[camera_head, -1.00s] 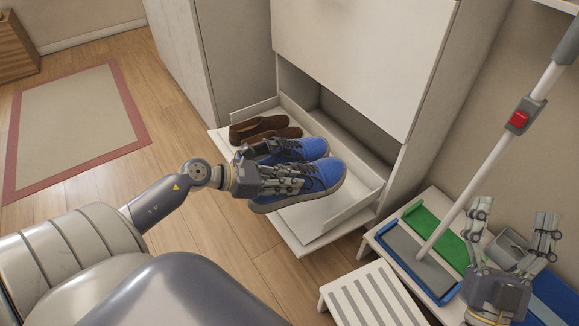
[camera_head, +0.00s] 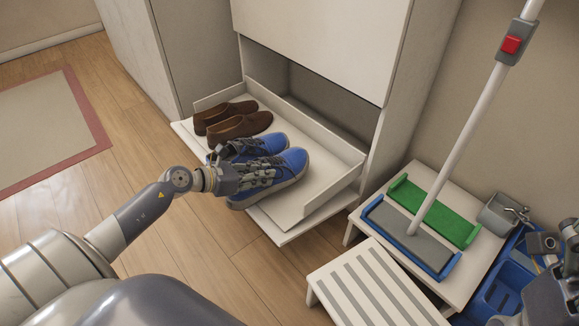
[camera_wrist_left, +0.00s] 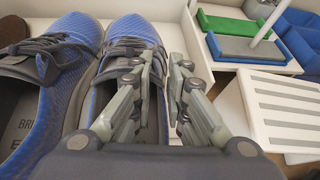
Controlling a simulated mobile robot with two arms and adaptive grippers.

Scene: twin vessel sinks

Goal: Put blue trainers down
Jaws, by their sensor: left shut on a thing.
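The pair of blue trainers (camera_head: 290,166) with dark laces and grey soles is over the pulled-out white shoe tray (camera_head: 306,196), beside the brown shoes. Whether the soles touch the tray is hard to tell. My left gripper (camera_head: 270,172) is shut on the nearer trainer. In the left wrist view, the left gripper's fingers (camera_wrist_left: 162,85) pinch that trainer's (camera_wrist_left: 132,32) side near its opening. The other trainer (camera_wrist_left: 62,68) lies alongside. My right gripper (camera_head: 562,242) is cut off at the right edge, and its fingers are unclear.
Brown shoes (camera_head: 240,125) stand at the tray's far left. Bare tray lies right of the trainers. A slatted white step stool (camera_head: 372,285) and a low white stand (camera_head: 395,225) with a green pad (camera_head: 437,210) and a blue-framed mop (camera_head: 405,238) are at right.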

